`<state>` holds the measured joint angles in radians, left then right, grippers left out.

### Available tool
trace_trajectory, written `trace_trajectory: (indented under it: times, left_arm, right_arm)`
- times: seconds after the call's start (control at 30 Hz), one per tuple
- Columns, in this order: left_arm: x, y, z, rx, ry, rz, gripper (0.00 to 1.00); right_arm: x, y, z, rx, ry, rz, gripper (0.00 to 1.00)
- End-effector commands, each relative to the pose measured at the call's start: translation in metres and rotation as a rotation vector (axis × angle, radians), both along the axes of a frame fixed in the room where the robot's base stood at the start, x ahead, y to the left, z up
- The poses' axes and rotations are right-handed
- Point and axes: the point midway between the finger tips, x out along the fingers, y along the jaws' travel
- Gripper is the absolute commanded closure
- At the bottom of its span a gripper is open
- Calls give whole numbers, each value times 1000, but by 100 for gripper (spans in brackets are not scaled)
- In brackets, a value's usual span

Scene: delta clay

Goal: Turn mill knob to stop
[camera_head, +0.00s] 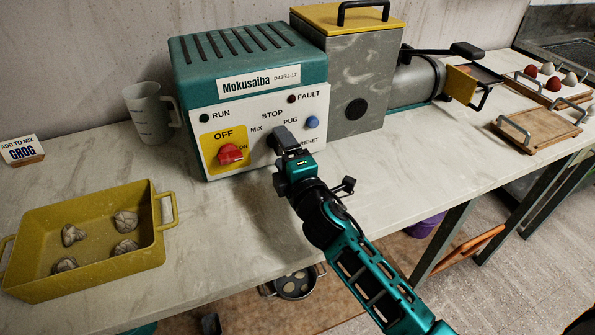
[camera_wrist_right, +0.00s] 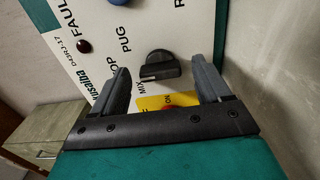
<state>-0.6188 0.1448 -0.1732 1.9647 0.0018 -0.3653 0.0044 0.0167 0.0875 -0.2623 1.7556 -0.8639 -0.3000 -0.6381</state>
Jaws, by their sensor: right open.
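The mill (camera_head: 250,70) is a teal machine with a white panel marked RUN, FAULT, MIX, STOP and PUG. My right gripper (camera_head: 284,141) is in front of this panel, below the word STOP, and hides most of the knob there in the head view. In the right wrist view the dark mill knob (camera_wrist_right: 160,67) shows between the spread fingers of my right gripper (camera_wrist_right: 165,82), beyond their tips. The fingers look apart from it. One end of the knob's grip lies near the word MIX. My left gripper is not in view.
A red switch (camera_head: 230,153) on a yellow OFF plate sits left of my right gripper, and a blue button (camera_head: 312,122) right of it. A yellow tray (camera_head: 140,262) with several clay lumps stands at front left. A jug (camera_head: 150,112) stands beside the mill.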

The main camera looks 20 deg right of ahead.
Motion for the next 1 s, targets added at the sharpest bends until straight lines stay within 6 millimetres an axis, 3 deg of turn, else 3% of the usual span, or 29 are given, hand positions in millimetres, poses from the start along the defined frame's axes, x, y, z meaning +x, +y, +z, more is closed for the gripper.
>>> trace_trajectory:
  times: [0.5, 0.7, 1.0]
  left_arm:
    - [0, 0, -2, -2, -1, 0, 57]
    - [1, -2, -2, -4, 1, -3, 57]
    - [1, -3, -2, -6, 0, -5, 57]
  right_arm:
    - [-95, -4, -1, 1, 2, -2, 23]
    - [-112, -5, 0, 0, 0, -2, 23]
    - [-116, -5, 1, -1, -1, -2, 23]
